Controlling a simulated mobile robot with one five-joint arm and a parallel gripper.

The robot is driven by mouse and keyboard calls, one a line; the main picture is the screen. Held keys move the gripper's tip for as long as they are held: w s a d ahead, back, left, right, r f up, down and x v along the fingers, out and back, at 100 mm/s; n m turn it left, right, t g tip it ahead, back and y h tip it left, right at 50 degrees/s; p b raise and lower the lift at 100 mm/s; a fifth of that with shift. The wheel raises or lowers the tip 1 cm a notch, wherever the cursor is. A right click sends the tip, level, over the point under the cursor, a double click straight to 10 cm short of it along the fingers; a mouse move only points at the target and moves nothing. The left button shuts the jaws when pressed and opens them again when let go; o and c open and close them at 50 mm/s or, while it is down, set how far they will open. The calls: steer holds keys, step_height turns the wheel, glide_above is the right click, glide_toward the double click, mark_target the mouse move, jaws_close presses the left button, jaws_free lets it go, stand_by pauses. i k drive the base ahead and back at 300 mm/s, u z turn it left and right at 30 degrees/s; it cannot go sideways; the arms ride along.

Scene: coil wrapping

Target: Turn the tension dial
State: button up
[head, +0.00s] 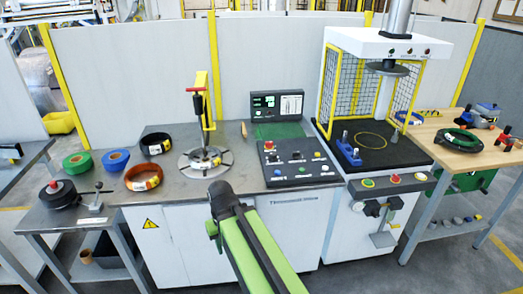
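A dark control panel (297,166) lies on the grey bench, with several small knobs and coloured buttons. Its labels are too small to read, so I cannot tell which control is the tension dial. My green arm reaches up from the bottom of the picture. Its dark end with my gripper (222,204) is in front of the bench's front edge, left of and below the panel, and appears apart from it. The fingers are too small and dark to show whether they are open or shut.
A round clamp plate (189,167) stands left of the panel, beside black and orange coils (143,177). A display (277,105) stands behind the panel. The press (387,44) with its yellow mesh guard is on the right. A wooden table (449,152) is farther right.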

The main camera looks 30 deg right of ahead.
mark_target(272, 158)
steer(key=u, duration=0.05)
steer(key=k, duration=0.1)
steer(key=u, duration=2.65)
steer(key=k, duration=0.8)
steer(key=z, duration=2.05)
steer(key=i, duration=1.05)
steer(key=u, duration=0.1)
